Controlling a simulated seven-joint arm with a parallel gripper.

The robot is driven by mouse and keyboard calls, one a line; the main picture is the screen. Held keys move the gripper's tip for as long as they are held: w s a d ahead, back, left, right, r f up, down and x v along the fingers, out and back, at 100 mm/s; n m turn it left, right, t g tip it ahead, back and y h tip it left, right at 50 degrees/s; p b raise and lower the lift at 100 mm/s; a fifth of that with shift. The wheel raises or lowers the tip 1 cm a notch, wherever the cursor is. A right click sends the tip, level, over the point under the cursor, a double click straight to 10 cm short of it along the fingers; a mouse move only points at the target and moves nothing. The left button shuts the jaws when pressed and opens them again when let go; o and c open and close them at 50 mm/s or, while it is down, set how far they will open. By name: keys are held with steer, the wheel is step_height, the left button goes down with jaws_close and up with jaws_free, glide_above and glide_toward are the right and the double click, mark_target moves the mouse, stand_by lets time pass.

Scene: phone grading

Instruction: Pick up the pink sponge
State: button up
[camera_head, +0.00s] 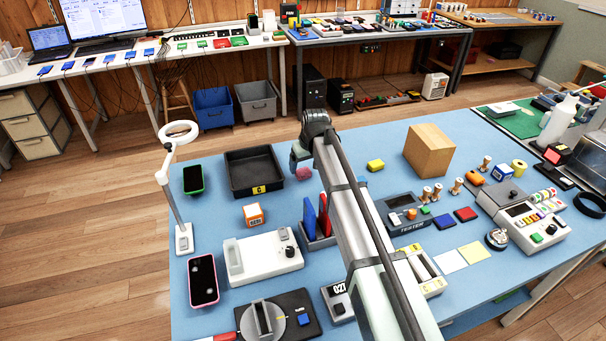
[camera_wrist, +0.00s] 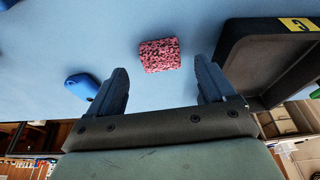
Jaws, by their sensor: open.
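The pink sponge (camera_wrist: 160,55) is a small, speckled block lying on the blue table. In the wrist view it is at the upper middle, beyond the fingertips and roughly in line with the gap between them. In the head view the sponge (camera_head: 303,173) shows as a small pink patch just right of the black tray, below my gripper's end. My gripper (camera_wrist: 159,80) is open and empty, its two dark fingers spread apart and not touching the sponge. In the head view my gripper (camera_head: 298,160) is partly hidden by my own arm.
A black tray (camera_head: 240,188) with a yellow label stands left of the sponge; its wall (camera_wrist: 262,50) is close to one finger in the wrist view. A blue object (camera_wrist: 82,86) lies near the other finger. A yellow block (camera_head: 375,165) and cardboard box (camera_head: 429,150) are to the right.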

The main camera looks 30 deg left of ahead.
mark_target(303, 171)
steer(key=x, duration=0.3)
steer(key=shift+a, duration=0.15)
steer(key=shift+c, duration=0.2)
steer(key=c, duration=1.1)
